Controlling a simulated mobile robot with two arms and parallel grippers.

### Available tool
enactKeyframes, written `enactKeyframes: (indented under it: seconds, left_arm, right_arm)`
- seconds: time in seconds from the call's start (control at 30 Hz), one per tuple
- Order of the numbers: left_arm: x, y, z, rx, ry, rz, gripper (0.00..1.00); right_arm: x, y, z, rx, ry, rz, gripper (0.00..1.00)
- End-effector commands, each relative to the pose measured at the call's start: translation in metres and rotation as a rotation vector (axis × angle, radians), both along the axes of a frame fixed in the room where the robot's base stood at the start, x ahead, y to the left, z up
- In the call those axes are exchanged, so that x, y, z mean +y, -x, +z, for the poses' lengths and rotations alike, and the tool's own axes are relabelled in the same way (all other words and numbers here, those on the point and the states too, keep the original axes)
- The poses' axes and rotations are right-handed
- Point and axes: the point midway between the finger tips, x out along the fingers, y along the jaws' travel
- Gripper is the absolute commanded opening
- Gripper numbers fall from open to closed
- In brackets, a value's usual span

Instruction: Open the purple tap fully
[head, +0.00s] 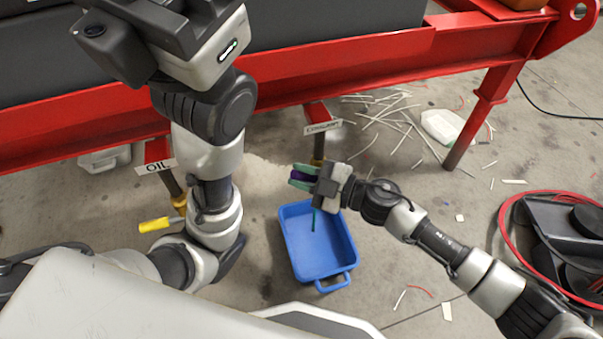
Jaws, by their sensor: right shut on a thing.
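The purple tap (301,175) shows as a small purple piece below the sign reading COOLANT (322,127). My right gripper (303,177), with green fingers, is shut on it; the fingers hide most of the tap, so its turn angle is unclear. A thin green streak (313,219) shows below the gripper, over the blue tray (348,247); I cannot tell whether it is liquid. My left arm rises on the left, and the dark housing of my left gripper is at the top edge. Its fingertips are not visible.
A yellow handle (156,224) is below the OIL sign (156,166). The red skid frame (370,68) crosses above. Pale scraps (392,118) and a white jug (441,126) lie behind. A dark reel with red hose (566,230) stands right. Floor right of the tray is mostly clear.

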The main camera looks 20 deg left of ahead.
Motion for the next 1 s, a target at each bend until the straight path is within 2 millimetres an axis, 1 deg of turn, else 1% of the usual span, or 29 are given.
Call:
enactKeyframes:
  seconds: [0.17,0.37,1.0]
  left_arm:
    - [0.0,0.0,0.0,0.001,0.0,0.0,0.0]
    - [0.0,0.0,0.0,0.001,0.0,0.0,0.0]
    - [0.0,-0.002,-0.001,0.01,0.001,0.0,0.0]
  right_arm:
    - [-0.001,0.0,0.0,0.01,-0.011,0.0,0.0]
    - [-0.003,-0.002,0.003,0.055,-0.076,-0.002,0.0]
    - [-0.022,-0.014,0.02,0.296,-0.437,-0.002,0.0]
